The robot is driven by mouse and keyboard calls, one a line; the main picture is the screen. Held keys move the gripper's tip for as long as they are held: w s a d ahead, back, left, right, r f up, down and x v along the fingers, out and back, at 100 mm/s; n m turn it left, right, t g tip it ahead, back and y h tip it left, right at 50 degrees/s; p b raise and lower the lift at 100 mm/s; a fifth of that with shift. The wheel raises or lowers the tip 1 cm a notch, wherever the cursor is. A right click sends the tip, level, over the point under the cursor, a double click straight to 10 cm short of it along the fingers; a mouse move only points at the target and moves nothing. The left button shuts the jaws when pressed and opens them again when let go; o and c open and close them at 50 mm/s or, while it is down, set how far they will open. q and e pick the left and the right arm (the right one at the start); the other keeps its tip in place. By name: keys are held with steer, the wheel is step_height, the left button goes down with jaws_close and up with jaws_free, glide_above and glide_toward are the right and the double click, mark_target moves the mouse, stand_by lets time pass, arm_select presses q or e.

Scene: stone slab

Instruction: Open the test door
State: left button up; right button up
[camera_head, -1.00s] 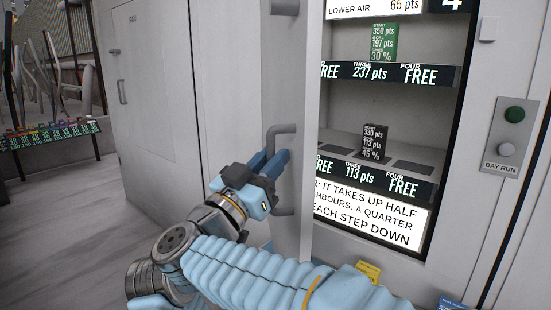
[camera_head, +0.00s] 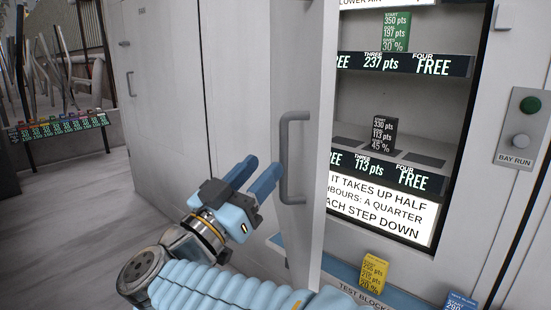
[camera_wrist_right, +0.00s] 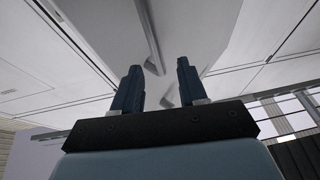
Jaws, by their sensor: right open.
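The test door is a pale grey panel (camera_head: 322,70) that stands swung out, ajar, at the left of a lit cabinet opening (camera_head: 405,105). Its grey bar handle (camera_head: 285,135) is upright on the outer face. My right gripper (camera_head: 268,163) is open and empty, its two blue fingers just left of the handle, pointing toward the door. Whether a finger touches the handle I cannot tell. In the right wrist view the fingers (camera_wrist_right: 158,68) are apart with nothing between them. My left gripper is not in view.
Inside the opening are shelves with a green block (camera_head: 396,32) and a black block (camera_head: 384,133). A yellow block (camera_head: 373,272) stands on a low ledge. A button panel (camera_head: 522,125) is at the right. A closed grey cabinet (camera_head: 170,100) is at the left, with open floor before it.

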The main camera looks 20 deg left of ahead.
steer(key=v, duration=0.7)
steer(key=shift+b, duration=0.35)
